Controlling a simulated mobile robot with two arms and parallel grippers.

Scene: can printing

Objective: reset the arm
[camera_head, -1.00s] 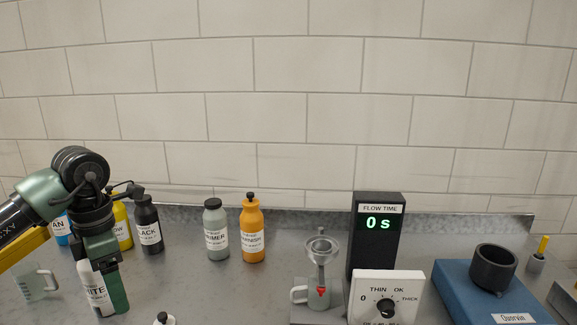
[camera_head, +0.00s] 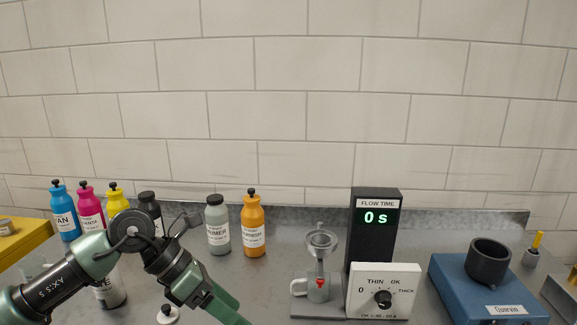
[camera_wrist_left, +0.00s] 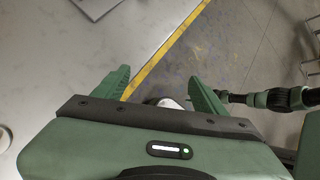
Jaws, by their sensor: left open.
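My left arm comes in from the lower left in the head view, and its green left gripper (camera_head: 222,306) points down and right over the front of the table. In the left wrist view the two green fingers of the left gripper (camera_wrist_left: 165,92) stand apart with nothing held between them. My right gripper is not in the head view; part of another dark and green arm (camera_wrist_left: 275,98) shows at the right of the left wrist view.
Cyan (camera_head: 64,214), magenta (camera_head: 91,212), yellow, black, primer (camera_head: 217,228) and varnish (camera_head: 253,228) bottles stand along the back. A funnel stand with a cup (camera_head: 318,288), flow timer (camera_head: 374,240), dial box (camera_head: 384,291) and blue machine (camera_head: 465,290) stand to the right.

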